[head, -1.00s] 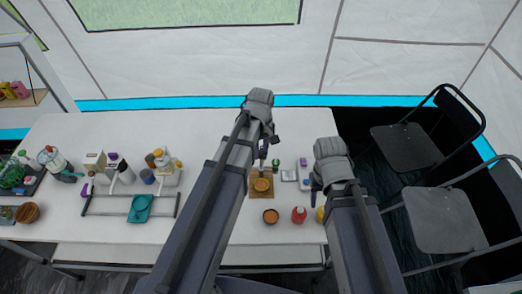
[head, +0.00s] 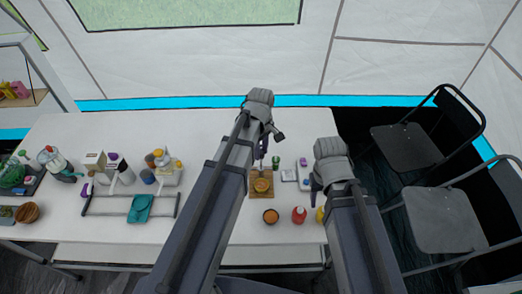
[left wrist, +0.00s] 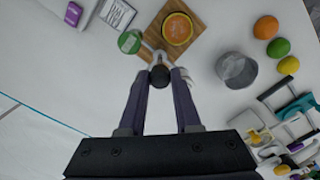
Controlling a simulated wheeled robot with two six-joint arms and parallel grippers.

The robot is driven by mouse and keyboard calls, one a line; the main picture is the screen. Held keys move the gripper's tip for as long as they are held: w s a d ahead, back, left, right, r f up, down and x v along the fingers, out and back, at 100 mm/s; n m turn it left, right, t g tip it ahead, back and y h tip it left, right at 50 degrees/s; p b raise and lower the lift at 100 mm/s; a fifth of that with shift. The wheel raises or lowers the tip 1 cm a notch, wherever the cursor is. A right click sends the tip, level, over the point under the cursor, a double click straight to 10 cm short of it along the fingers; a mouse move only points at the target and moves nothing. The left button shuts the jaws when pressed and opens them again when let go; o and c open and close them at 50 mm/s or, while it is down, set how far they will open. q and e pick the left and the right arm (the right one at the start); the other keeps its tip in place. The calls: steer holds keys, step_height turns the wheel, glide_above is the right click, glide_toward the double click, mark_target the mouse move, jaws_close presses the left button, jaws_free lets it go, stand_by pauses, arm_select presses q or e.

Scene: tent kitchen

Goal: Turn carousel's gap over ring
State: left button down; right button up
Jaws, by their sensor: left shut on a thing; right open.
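A round orange-faced disc (head: 262,185) lies on a small wooden board (head: 251,193); both also show in the left wrist view, as the disc (left wrist: 177,29) and the board (left wrist: 197,26). I cannot tell whether this is the carousel, and I make out no clear gap or ring. My left gripper (left wrist: 160,72) is shut on a dark round knob (left wrist: 160,77) just beside the board. A pale part shows by the knob, but its shape is unclear. A green round item (left wrist: 130,41) stands close by. My right gripper (head: 314,182) is open to the board's right, mostly hidden by its arm.
Bottles and a teal item (head: 140,208) occupy the table's left.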

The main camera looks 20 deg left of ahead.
arm_select(q)
steer(key=c, duration=0.6)
jaws_free()
steer(key=shift+r, duration=0.1)
step_height(320, 180, up, 8)
steer(key=p, duration=0.8)
steer(key=shift+f, duration=0.2)
steer(key=shift+s+d, duration=0.2)
steer(key=s+d+f+m+y+b, duration=0.1)
steer(key=s+d+m+b, duration=0.1)
steer(key=s+d+m, duration=0.8)
steer(key=s+m, duration=0.3)
steer(key=m, duration=0.3)
steer(key=shift+s+f, duration=0.15)
steer(key=shift+f, duration=0.15)
